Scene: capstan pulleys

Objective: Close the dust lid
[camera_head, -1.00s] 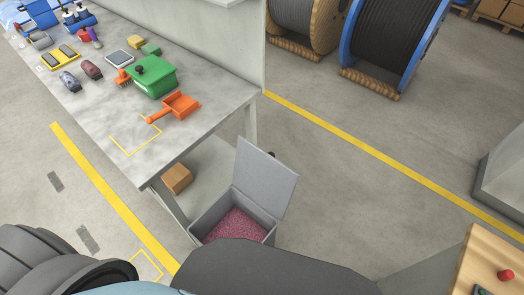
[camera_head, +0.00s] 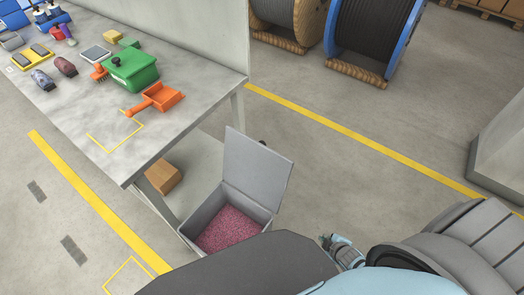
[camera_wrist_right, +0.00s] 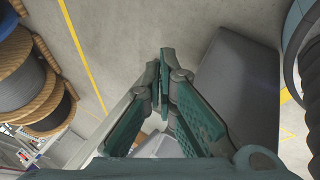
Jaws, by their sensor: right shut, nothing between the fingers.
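The dust lid (camera_head: 257,172) is a flat grey panel, standing open and tilted back on the rear edge of a grey bin (camera_head: 187,230). The bin is on the floor beside the table and holds pinkish-red granules (camera_head: 228,229). My right gripper (camera_head: 328,243) is to the right of the bin and lower in the picture, apart from the lid. It is shut and empty, and its green fingers meet in the right wrist view (camera_wrist_right: 164,75). My left gripper is not in view.
The grey table (camera_head: 185,125) at the left bears a green box (camera_head: 134,73) and an orange dustpan (camera_head: 160,97). A brown box (camera_head: 161,177) sits below it. Cable spools (camera_head: 372,40) stand at the back. The floor right of the lid is clear.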

